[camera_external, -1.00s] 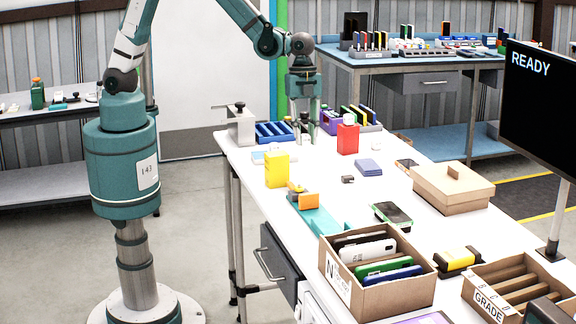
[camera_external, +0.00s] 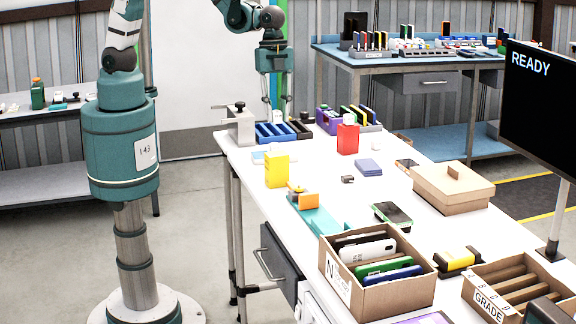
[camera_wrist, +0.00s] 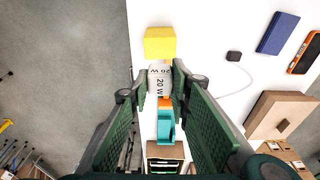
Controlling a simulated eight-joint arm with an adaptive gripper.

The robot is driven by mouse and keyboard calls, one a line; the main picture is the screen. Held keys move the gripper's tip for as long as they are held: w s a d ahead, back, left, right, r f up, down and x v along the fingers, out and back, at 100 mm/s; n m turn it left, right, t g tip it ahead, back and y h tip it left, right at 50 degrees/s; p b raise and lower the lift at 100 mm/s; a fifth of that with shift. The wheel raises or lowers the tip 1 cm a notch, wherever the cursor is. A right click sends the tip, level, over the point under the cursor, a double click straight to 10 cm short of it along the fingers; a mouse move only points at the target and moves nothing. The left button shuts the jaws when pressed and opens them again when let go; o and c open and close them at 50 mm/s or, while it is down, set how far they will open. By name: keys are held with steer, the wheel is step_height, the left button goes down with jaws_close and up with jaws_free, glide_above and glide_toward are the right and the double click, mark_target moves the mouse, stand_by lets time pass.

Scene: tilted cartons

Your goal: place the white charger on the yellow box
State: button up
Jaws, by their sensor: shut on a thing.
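The white charger, marked "20 W", sits between my fingertips in the wrist view (camera_wrist: 159,82). My gripper (camera_wrist: 160,92) is shut on it; in the external view my gripper (camera_external: 278,116) hangs above the far left end of the table, near the blue tray. The charger is small and partly hidden by the fingers there. The yellow box (camera_external: 277,170) stands upright on the table's left side, nearer the camera than my gripper. In the wrist view the yellow box (camera_wrist: 160,43) appears just above the charger, apart from my fingers. Its top looks bare.
An orange and teal stand (camera_external: 308,201) is in front of the yellow box. The blue tray (camera_external: 274,132) and a grey clamp (camera_external: 238,124) are behind it. A red box (camera_external: 348,139) and blue box (camera_external: 368,168) stand to the right, with free table between.

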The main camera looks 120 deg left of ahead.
steer(key=shift+f, duration=0.15)
glide_above(277, 154)
steer(key=shift+s+a+f, duration=0.1)
steer(key=shift+f, duration=1.3)
steer(key=shift+a+f, duration=0.1)
steer(key=shift+f, duration=1.3)
steer(key=shift+f, duration=2.1)
steer(key=shift+f, duration=0.15)
steer(key=o, duration=0.9)
steer(key=shift+r, duration=0.2)
